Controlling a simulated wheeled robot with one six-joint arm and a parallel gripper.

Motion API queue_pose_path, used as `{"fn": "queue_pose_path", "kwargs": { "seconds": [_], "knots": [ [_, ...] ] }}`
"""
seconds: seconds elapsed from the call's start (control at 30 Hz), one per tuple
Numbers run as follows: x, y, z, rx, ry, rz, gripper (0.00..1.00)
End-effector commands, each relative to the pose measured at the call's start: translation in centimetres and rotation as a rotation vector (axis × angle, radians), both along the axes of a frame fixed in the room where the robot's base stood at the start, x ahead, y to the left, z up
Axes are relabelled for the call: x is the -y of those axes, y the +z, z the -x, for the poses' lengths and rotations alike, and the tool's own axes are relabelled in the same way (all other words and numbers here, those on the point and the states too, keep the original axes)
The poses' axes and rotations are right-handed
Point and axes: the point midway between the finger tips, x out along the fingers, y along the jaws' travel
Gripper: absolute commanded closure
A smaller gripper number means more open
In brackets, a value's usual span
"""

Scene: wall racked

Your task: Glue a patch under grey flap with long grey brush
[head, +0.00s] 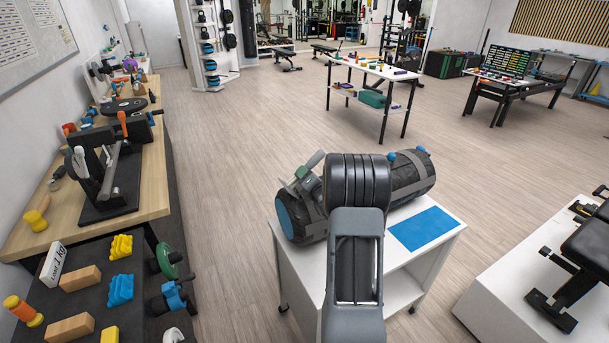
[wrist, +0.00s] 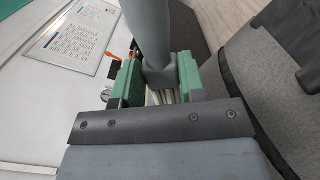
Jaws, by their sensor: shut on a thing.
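My gripper (head: 303,186) is shut on a grey brush (head: 315,160). In the wrist view, the brush's thick grey handle (wrist: 148,30) stands between my green finger pads (wrist: 160,80). A dark roll-shaped bag (head: 408,178) with grey bands and blue ends lies on a white cart (head: 293,262). My gripper is over the bag's left part, and my arm hides its middle. Dark and grey fabric (wrist: 290,80) fills the right of the wrist view. I cannot single out the grey flap or a patch on it.
A flat blue sheet (head: 424,228) lies on the cart's right side. A workbench (head: 148,190) with tools and a dark lower surface with blocks (head: 80,278) stand at left. A white bench (head: 500,290) holds black gear at right.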

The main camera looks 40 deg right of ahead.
Motion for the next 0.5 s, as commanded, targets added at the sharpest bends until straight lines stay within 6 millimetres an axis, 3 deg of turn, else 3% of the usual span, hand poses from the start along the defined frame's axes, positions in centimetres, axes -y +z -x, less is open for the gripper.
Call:
{"fn": "queue_pose_path", "kwargs": {
  "seconds": [0.5],
  "knots": [
    [-0.5, -0.2, 2.2, -0.001, 0.001, 0.001, 0.87]
  ]
}}
